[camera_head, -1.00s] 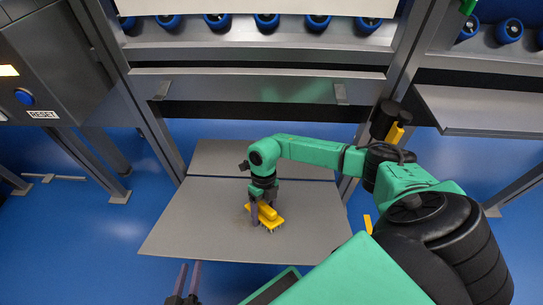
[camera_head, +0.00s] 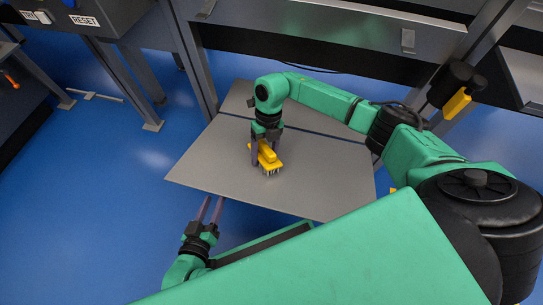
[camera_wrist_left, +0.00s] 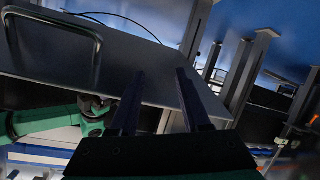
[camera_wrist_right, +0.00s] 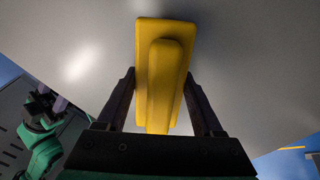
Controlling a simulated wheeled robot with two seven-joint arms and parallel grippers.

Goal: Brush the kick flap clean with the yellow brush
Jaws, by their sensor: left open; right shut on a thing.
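The kick flap is a flat grey plate (camera_head: 315,185) low in the frame; it also fills much of the right wrist view (camera_wrist_right: 80,55). My right gripper (camera_head: 262,148) is shut on the yellow brush (camera_head: 269,157), bristles down at the flap's surface near its middle. In the right wrist view the brush handle (camera_wrist_right: 163,80) lies between the fingers (camera_wrist_right: 163,100). I cannot make out clear dirt marks on the flap now. My left gripper (camera_head: 212,208) is open and empty, just off the flap's near left edge; its fingers show in the left wrist view (camera_wrist_left: 158,100).
A control box with a RESET label (camera_head: 84,20) stands at the upper left. Grey frame posts (camera_head: 196,60) flank the flap. A black and yellow fitting (camera_head: 457,103) is on the right post. Blue floor (camera_head: 90,200) is open on the left.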

